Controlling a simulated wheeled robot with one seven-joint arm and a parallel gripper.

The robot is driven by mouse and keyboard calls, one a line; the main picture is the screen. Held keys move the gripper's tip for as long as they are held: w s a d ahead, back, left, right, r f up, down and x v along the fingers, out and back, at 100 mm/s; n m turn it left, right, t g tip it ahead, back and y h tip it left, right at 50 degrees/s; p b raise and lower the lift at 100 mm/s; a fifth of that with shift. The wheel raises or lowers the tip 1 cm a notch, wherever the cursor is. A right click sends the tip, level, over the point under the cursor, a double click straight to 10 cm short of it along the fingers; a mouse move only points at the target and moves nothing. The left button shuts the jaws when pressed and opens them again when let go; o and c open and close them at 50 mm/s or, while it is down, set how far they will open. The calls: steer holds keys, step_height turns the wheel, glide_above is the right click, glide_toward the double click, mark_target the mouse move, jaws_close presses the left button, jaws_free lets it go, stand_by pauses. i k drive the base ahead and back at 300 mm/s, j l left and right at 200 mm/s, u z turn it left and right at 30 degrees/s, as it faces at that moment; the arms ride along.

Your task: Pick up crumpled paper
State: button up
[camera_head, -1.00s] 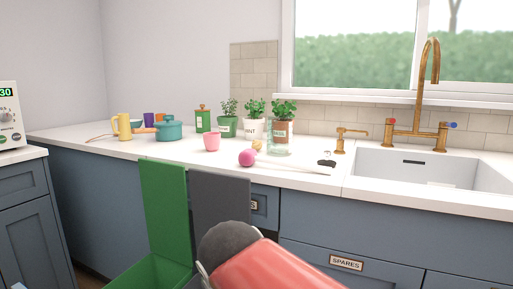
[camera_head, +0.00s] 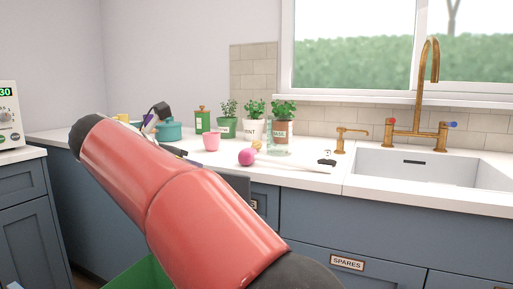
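I cannot make out any crumpled paper for certain. A small yellowish lump (camera_head: 257,145) sits on the worktop behind a pink ball (camera_head: 246,157), too small to identify. My red arm crosses the left and middle of the view and hides part of the worktop. Dark parts of what looks like my gripper (camera_head: 180,153) show beyond the arm, over the left worktop near the teal pot (camera_head: 168,130). The fingers are mostly hidden, so I cannot tell whether they are open or shut.
A pink cup (camera_head: 211,141), a green canister (camera_head: 202,121) and potted herbs (camera_head: 254,127) stand on the worktop (camera_head: 310,170). The sink (camera_head: 430,168) is at right. A green bin (camera_head: 140,275) is below, largely behind my arm.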

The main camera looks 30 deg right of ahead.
mark_target(258, 144)
steer(key=i+l, duration=0.2)
steer(key=l, duration=0.2)
steer(key=i+l, duration=0.2)
steer(key=l, duration=0.2)
steer(key=i+l, duration=0.2)
steer(key=l, duration=0.2)
